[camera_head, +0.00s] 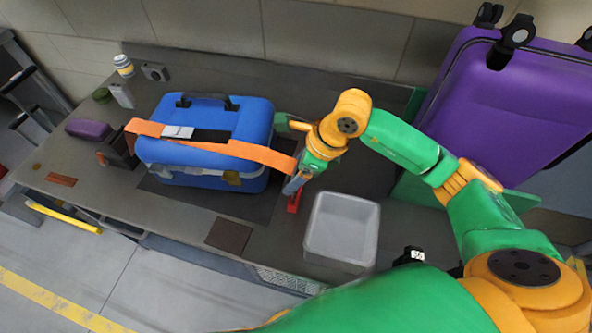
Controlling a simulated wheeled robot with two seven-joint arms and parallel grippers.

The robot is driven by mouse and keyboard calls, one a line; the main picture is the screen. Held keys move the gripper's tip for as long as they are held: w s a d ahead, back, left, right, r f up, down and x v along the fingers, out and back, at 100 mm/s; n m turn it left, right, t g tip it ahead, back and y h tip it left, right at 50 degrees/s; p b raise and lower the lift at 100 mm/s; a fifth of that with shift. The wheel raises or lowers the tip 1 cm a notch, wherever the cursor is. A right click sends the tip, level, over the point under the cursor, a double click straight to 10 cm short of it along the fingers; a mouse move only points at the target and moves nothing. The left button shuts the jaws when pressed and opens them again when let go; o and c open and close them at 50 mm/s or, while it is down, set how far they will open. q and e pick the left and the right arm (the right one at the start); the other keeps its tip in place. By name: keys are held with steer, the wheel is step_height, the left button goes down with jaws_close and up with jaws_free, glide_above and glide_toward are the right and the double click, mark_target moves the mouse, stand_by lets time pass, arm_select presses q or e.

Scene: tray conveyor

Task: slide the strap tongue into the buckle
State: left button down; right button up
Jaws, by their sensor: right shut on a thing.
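A blue case (209,144) lies on the table with an orange strap (250,153) across its top. The strap's right end runs past the case to my right gripper (293,186). That gripper is shut at the strap's end, and its fingers hide most of the tongue. A red piece (293,203), which looks like the buckle, shows just below the fingertips. I cannot tell whether the tongue touches it or is inside it. My left gripper is not in view.
A pale open bin (338,256) stands just right of the red piece. A large purple suitcase (500,105) stands at the right. A black block (121,148) and a purple pouch (88,129) are left of the case. A dark flat square (229,236) lies near the front edge.

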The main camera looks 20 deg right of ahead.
stand_by(0.6)
steer(key=shift+b, duration=0.3)
stand_by(0.5)
steer(key=shift+f, duration=0.1)
steer(key=shift+f+b, duration=0.3)
steer(key=shift+b, duration=0.3)
steer(key=shift+f+b, duration=2.15)
steer(key=shift+b, duration=0.05)
steer(key=o, duration=1.3)
steer(key=v, duration=0.7)
steer(key=shift+b, duration=0.4)
